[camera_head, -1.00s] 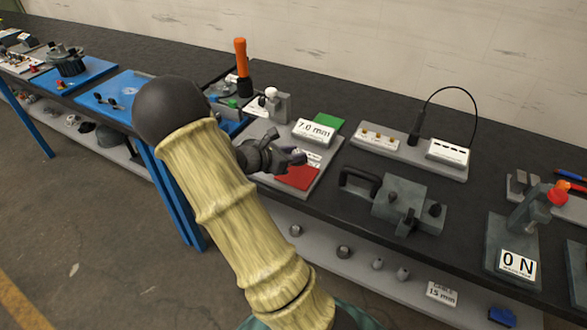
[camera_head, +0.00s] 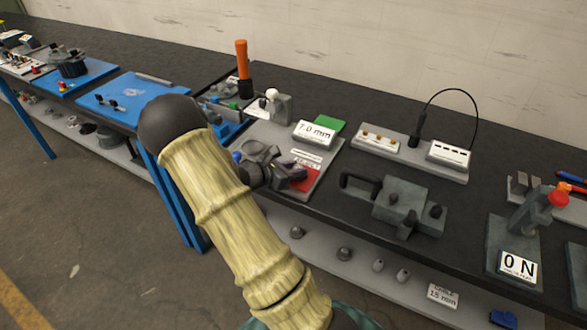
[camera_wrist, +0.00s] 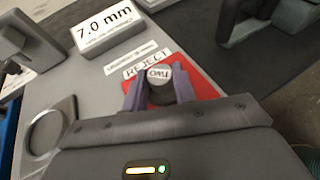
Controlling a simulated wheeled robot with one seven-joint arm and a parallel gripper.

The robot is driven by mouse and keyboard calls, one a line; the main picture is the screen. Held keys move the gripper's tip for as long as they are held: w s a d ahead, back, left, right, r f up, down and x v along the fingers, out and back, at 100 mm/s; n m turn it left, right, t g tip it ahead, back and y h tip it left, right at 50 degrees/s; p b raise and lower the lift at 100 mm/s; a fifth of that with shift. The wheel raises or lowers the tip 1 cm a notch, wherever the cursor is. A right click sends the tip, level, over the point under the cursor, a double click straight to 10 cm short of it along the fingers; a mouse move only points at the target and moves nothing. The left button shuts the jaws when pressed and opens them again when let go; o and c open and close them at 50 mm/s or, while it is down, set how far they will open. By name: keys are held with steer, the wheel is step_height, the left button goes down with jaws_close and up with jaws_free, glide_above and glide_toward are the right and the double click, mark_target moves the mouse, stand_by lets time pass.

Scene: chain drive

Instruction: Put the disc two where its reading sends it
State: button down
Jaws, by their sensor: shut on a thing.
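Disc two (camera_wrist: 158,75) is a small grey disc with a white label reading TWO, upside down in the wrist view. My gripper (camera_wrist: 158,88) is shut on it, one purple-grey finger on each side. The disc is over the red pad (camera_wrist: 201,82), beside the REJECT label (camera_wrist: 146,63); I cannot tell whether it touches the pad. In the head view, my gripper (camera_head: 290,177) covers part of the red pad (camera_head: 311,178) and hides the disc. A display (camera_wrist: 103,27) reads 7.0 mm. A green pad (camera_head: 329,123) lies behind the display.
A grey ring (camera_wrist: 48,125) is on the grey board, left of the gripper in the wrist view. A grey clamp-like block with a handle (camera_head: 408,202) stands right of the board. A grey fixture with a cable (camera_head: 410,155) is behind it. The bench front edge is close.

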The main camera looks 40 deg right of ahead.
steer(key=shift+f, duration=0.1)
steer(key=c, duration=1.1)
jaws_free()
steer(key=shift+a+r, duration=0.1)
steer(key=shift+r, duration=0.1)
steer(key=v, duration=1.1)
steer(key=shift+a, duration=0.45)
